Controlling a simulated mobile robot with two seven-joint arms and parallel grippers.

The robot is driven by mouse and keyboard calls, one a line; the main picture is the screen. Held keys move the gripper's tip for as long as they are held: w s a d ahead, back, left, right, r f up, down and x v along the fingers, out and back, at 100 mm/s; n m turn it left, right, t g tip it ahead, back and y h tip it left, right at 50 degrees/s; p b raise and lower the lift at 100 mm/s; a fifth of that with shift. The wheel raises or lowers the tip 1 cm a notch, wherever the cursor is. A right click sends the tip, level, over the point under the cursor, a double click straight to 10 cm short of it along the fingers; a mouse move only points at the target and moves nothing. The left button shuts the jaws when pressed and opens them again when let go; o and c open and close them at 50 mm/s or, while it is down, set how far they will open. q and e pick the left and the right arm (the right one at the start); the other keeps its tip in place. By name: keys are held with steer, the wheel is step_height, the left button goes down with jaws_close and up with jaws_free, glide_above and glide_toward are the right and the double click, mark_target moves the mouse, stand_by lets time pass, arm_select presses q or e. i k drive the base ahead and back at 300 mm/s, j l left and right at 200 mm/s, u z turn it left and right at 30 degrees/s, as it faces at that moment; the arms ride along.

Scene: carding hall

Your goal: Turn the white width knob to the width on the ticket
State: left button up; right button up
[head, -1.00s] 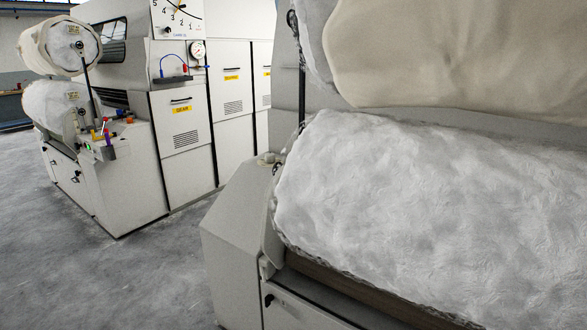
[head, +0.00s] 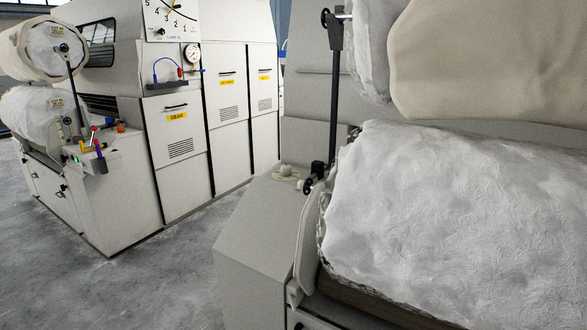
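Neither of my grippers is in view. I cannot make out a white width knob or read a width ticket for certain. A small pale round fitting (head: 286,172) sits on top of the near machine's end housing, too small to identify. The far machine carries a numbered dial (head: 172,14) at the top edge, partly cut off, with a small dark knob (head: 161,32) below it. Small yellowish labels show on the far rolls, one on the upper roll (head: 57,30), and their writing is unreadable.
The near machine (head: 255,245) with its large white fibre roll (head: 430,220) fills the right side. The far machine (head: 120,190) stands at left, with several coloured items on its end ledge and a round gauge (head: 192,53). Grey floor (head: 160,285) is open at lower left.

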mark_target(285, 170)
steer(key=i+j, duration=0.2)
steer(key=j, duration=0.2)
steer(key=i+j+z, duration=0.2)
steer(key=i+j, duration=0.2)
steer(key=j, duration=0.2)
steer(key=i+j+z, duration=0.1)
steer(key=j, duration=0.25)
steer(key=i+j+z, duration=0.1)
steer(key=i+j, duration=0.15)
steer(key=i+j+z, duration=0.15)
steer(key=j, duration=0.3)
steer(key=i+j+z, duration=0.1)
steer(key=j, duration=0.25)
steer(key=i+j+z, duration=0.1)
steer(key=j, duration=0.3)
steer(key=i, duration=0.1)
